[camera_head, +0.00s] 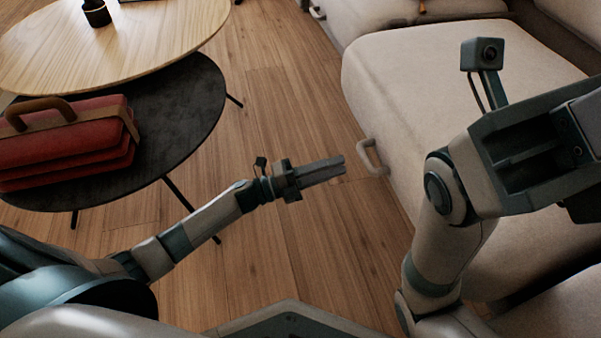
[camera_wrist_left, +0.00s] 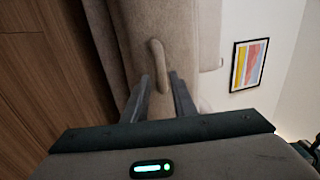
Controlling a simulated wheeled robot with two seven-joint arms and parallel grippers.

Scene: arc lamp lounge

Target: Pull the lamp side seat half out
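A beige sofa seat (camera_head: 420,100) with a pale loop handle (camera_head: 373,158) on its front fills the right of the head view. No lamp shows, so I cannot tell from it which seat is the lamp side one. My left gripper (camera_head: 340,165) is just left of this handle, pointing at it.
Another seat section with a handle (camera_head: 317,13) lies at the top, and another cushion (camera_head: 555,310) at bottom right. A dark round table (camera_head: 190,115) with a red case (camera_head: 65,150) and a wooden table (camera_head: 150,35) stand left. Wooden floor (camera_head: 290,90) is clear between.

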